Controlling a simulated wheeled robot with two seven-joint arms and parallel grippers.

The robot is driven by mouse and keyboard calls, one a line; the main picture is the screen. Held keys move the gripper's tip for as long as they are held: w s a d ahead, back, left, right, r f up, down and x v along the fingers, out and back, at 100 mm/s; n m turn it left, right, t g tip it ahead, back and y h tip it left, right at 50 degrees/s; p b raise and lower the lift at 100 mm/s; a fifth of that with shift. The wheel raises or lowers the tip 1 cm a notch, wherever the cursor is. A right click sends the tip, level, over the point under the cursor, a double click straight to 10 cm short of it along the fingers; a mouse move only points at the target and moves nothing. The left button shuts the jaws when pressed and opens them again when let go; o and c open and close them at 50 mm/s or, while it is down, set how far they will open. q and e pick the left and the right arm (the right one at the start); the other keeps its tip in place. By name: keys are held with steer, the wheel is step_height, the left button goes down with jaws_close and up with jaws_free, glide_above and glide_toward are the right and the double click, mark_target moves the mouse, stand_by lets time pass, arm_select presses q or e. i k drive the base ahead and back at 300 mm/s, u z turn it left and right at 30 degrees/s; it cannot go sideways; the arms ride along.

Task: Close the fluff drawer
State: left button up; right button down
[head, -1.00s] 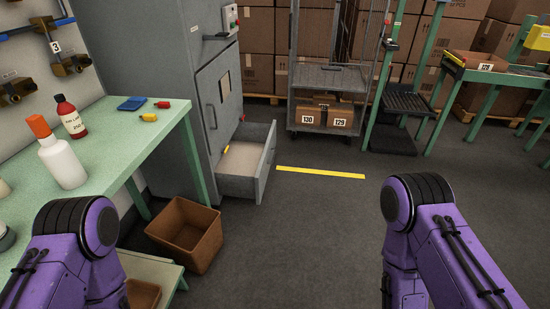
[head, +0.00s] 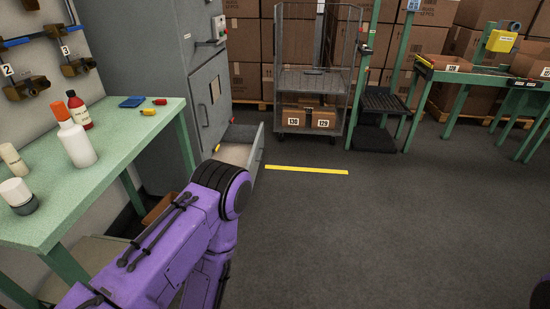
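The fluff drawer (head: 257,153) sticks out open at the foot of the tall grey cabinet (head: 208,95) in the head view. Its light-coloured inside shows, with a small yellow item near its left edge. My purple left arm crosses in front of the drawer's lower part and hides some of it. I cannot tell whether the arm touches the drawer. Neither gripper shows. Only a dark bit of my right arm may show at the lower right edge.
A green workbench (head: 130,165) with bottles stands at left. A brown bin (head: 158,208) is mostly hidden behind my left arm. A wheeled cage cart (head: 312,80) with boxes stands beyond a yellow floor line (head: 306,170). The floor at centre and right is clear.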

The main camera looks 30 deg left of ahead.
mark_target(242, 146)
steer(key=z, duration=0.25)
steer(key=i, duration=1.7)
steer(key=u, duration=0.3)
steer(key=i, duration=0.95)
steer(key=u, duration=1.6)
steer(key=i, duration=0.75)
steer(key=u, duration=0.8)
steer(key=i, duration=0.5)
steer(key=z, duration=0.05)
